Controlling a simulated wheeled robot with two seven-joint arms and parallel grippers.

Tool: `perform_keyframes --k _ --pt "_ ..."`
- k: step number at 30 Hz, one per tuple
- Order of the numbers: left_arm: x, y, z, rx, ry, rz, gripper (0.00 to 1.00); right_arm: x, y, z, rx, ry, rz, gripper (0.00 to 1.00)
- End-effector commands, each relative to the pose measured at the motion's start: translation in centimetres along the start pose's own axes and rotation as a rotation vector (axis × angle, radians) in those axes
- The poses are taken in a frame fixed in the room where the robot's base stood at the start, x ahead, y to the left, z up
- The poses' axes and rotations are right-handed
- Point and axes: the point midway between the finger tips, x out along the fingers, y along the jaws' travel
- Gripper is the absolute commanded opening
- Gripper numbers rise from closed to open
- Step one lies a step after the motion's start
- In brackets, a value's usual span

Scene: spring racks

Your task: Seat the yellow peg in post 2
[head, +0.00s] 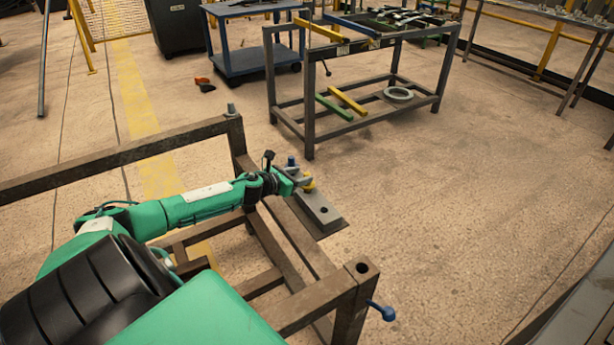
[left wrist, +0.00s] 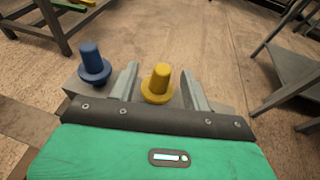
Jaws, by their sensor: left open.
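The yellow peg (head: 309,185) stands upright on a grey block (head: 325,217) at the rack's right side. My left gripper (head: 302,179) is at the peg, open. In the left wrist view the yellow peg (left wrist: 161,78) with its wide collar stands between the two open fingers (left wrist: 160,88); I cannot tell whether they touch it. The brown rack's near right post (head: 362,268) has an open round hole in its top. The far post (head: 232,125) carries a grey peg (head: 231,109). No post numbers are readable. My right gripper is not in view.
A blue peg (left wrist: 91,64) stands on the same block, left of the yellow one in the left wrist view. A blue handle (head: 381,311) juts from the near right post. A workbench (head: 309,110) and blue cart (head: 250,62) stand behind.

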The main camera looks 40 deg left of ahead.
Motion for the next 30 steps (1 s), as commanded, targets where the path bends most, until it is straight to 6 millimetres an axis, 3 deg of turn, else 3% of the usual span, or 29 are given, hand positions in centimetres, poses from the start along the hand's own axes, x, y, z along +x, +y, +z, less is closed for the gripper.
perform_keyframes --k 5,18,30 --pt "0.6 0.0 0.0 0.0 -0.001 0.0 0.48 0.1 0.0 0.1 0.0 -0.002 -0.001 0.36" --pt "4.8 -0.3 -0.2 -0.001 -0.002 0.001 0.48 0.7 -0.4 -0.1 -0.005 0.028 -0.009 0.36" --pt "5.3 -0.4 -0.3 0.0 0.0 0.0 0.46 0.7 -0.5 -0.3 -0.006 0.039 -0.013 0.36"
